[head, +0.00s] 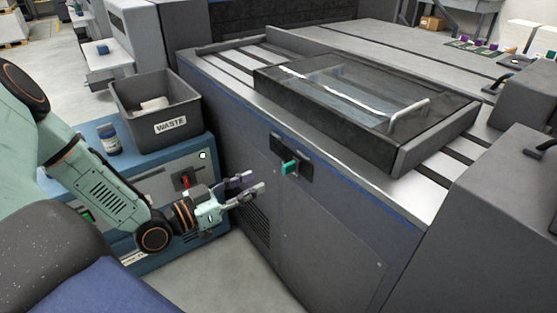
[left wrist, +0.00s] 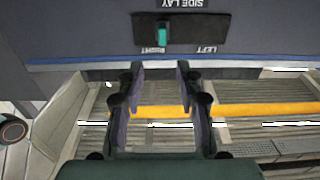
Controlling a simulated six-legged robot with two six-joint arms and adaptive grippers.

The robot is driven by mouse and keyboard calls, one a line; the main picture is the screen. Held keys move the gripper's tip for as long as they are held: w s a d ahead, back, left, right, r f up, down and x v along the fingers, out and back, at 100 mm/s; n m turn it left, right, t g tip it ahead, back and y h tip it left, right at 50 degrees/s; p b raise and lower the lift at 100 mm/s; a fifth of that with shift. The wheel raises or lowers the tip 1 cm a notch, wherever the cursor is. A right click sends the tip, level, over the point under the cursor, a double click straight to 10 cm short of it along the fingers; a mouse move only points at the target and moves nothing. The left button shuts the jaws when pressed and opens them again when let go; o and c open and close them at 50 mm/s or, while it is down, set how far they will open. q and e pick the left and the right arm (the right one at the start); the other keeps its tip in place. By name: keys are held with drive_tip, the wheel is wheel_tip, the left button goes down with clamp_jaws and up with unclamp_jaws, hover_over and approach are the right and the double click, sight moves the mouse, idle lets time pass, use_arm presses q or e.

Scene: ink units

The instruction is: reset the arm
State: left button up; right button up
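My left gripper (head: 250,184) comes in from the left in the head view, in front of the grey machine's side. Its two fingers are apart with nothing between them, and they also show spread in the left wrist view (left wrist: 160,68). A small green lever (head: 290,167) on a dark plate is on the machine's side, just right of and above the fingertips in the head view. In the left wrist view the lever (left wrist: 162,34) is beyond the fingertips, apart from them, with upside-down words SIDE LAY, RIGHT and LEFT around it. My right gripper is not in view.
The grey machine (head: 330,232) has a clear hinged cover (head: 350,85) with a handle on top. A blue cabinet (head: 200,150) left of it carries a grey WASTE bin (head: 160,105) and a small jar (head: 108,140). Bare floor (head: 225,275) lies below the gripper.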

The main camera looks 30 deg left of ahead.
use_arm(q)
drive_tip(key=s+d+f+n+g+y, duration=0.2)
drive_tip(key=s+d+f+n+g, duration=0.15)
drive_tip(key=f, duration=0.25)
drive_tip(key=s+d+f+n+g+y, duration=0.2)
drive_tip(key=s+f+n+g, duration=0.15)
drive_tip(key=f+g, duration=0.2)
drive_tip(key=s+d+f+g+y+p, duration=0.1)
drive_tip(key=s+g, duration=0.1)
drive_tip(key=s, duration=0.4)
drive_tip(key=s+d+f+m+g+y+p, duration=0.1)
drive_tip(key=s+d+f+g, duration=0.1)
drive_tip(key=s, duration=0.5)
drive_tip(key=s+d+f+m+g+y+p, duration=0.1)
drive_tip(key=s+d+g, duration=0.1)
drive_tip(key=s, duration=0.4)
drive_tip(key=shift+s+d+f+g, duration=0.2)
drive_tip(key=shift+s+g, duration=0.2)
drive_tip(key=shift+g, duration=0.4)
idle(1.0)
